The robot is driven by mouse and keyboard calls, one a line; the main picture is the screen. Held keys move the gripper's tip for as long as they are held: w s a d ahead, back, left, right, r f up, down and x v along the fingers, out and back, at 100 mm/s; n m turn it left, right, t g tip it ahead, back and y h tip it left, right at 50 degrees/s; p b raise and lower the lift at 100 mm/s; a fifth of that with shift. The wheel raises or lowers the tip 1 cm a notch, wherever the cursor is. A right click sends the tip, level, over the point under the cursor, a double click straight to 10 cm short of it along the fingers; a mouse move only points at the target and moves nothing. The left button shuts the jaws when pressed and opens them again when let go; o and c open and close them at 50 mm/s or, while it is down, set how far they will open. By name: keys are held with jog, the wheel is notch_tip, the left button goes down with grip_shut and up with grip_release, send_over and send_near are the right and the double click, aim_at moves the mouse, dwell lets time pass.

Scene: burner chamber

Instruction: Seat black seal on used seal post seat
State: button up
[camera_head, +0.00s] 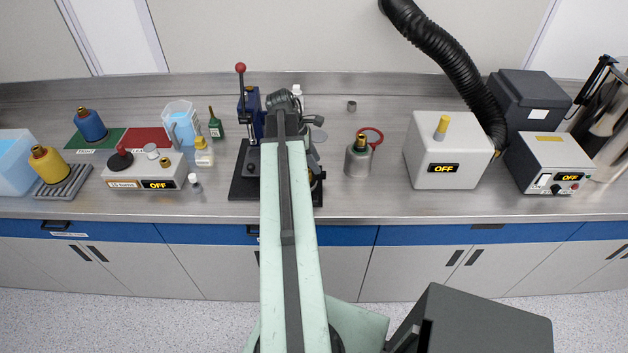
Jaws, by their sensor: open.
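My arm reaches up the middle of the view over the bench, and its bent joint hides what lies behind and below it. My gripper is not visible; the arm covers that area. I cannot make out the black seal or the used seal post seat for certain. A blue press-like stand (250,103) with a red-knobbed lever (240,69) stands just left of my arm. Its black base (244,184) runs behind the arm, and the middle of it is hidden.
A white box (447,152) is farther right. A control box (146,171), bottles and coloured mats are left. Bench between canister and white box is clear.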

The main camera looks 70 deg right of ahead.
jog(key=b+x, duration=0.5)
jog(key=shift+a+f, duration=0.1)
jog(key=shift+f, duration=0.1)
jog(key=shift+r, duration=0.2)
grip_shut()
notch_tip(320, 180, up, 10)
jog(key=p, duration=1)
